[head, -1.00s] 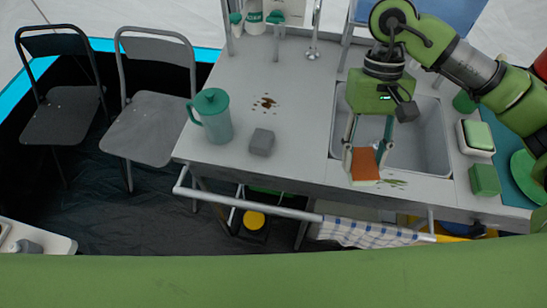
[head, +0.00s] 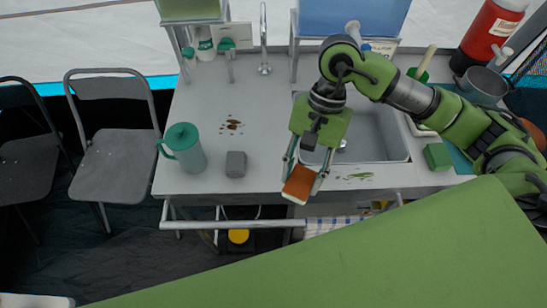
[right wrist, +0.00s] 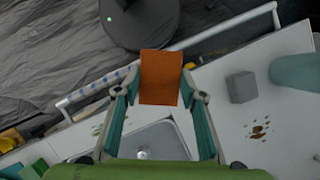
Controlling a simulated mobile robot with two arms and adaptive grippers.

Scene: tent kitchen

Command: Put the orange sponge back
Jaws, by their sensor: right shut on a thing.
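The orange sponge (head: 299,184), with a pale underside, is held between the fingers of my right gripper (head: 301,187). It is tilted, at the front edge of the counter (head: 215,178), in front of the sink (head: 385,140). In the right wrist view the sponge (right wrist: 161,77) sits between the teal fingertips of my right gripper (right wrist: 160,88), with dark floor and the front rail beyond it. My left gripper is not in view.
A teal pitcher (head: 184,147) and a grey block (head: 235,164) stand left of the sponge. A brown spill (head: 232,124) and a green smear (head: 355,176) mark the counter. A green block (head: 437,156) lies right of the sink. A metal rail (head: 240,224) runs along the front.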

